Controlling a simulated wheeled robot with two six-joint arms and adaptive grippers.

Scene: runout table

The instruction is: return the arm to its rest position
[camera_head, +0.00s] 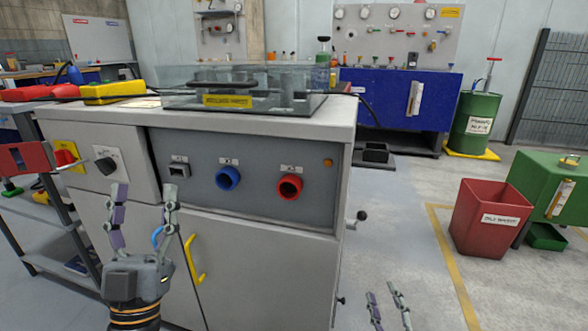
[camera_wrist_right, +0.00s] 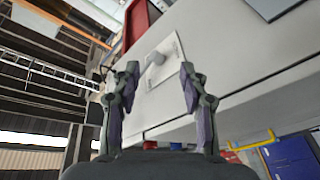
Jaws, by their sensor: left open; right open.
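My left gripper (camera_head: 144,190) stands upright in front of the grey cabinet (camera_head: 262,253), lower left in the head view. Its fingers are spread and nothing shows between them. My right gripper (camera_head: 384,292) shows only by its fingers at the bottom edge of the head view, right of the cabinet, over the floor. In the right wrist view its fingers (camera_wrist_right: 160,70) are apart and empty. The rest of the right arm is hidden in the head view.
The cabinet front has a blue socket (camera_head: 228,179), a red socket (camera_head: 289,187) and a yellow handle (camera_head: 193,260). A red bin (camera_head: 490,218) stands further right. Open floor (camera_head: 405,215) lies between them.

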